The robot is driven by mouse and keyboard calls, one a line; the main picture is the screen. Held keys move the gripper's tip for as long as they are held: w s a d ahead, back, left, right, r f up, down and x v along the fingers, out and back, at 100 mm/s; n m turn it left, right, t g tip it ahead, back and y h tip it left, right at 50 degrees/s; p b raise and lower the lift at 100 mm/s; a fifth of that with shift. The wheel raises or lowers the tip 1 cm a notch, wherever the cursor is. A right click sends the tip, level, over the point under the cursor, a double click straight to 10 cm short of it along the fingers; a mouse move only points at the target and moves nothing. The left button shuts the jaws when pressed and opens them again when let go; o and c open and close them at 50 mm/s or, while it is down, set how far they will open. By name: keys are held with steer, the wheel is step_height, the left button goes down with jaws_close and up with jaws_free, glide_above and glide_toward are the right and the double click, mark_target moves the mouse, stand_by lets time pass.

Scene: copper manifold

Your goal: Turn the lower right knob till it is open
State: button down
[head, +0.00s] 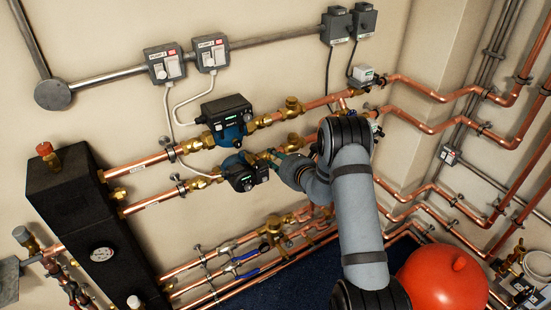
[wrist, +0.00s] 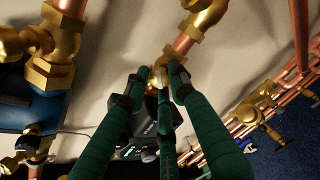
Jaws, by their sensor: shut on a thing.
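The lower pump (head: 243,173) has a black control box and sits on the lower copper pipe, left of my gripper. My gripper (head: 277,158) is just right of this pump, at the brass valve on the same pipe line. In the wrist view my gripper's green fingers (wrist: 160,78) are closed in around the lower right knob, at a brass fitting (wrist: 158,68). The fingers and my arm hide most of the knob, so its turn angle cannot be read. The pump's black box (wrist: 140,125) shows behind the fingers.
The upper pump (head: 228,118) stands close above. A black manifold block (head: 85,215) is at the left, and a red tank (head: 445,278) at the lower right. Copper pipes with valves (head: 235,250) run below. Bare wall (head: 110,30) is free at the upper left.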

steer(key=shift+s+d+f+m+h, duration=0.15)
steer(key=shift+f+m+h, duration=0.15)
steer(key=shift+m, duration=0.3)
steer(key=c, duration=1.8)
jaws_free()
steer(key=o, duration=0.3)
steer(key=shift+r, duration=0.2)
steer(key=shift+v, duration=3.95)
steer(key=shift+d, duration=0.1)
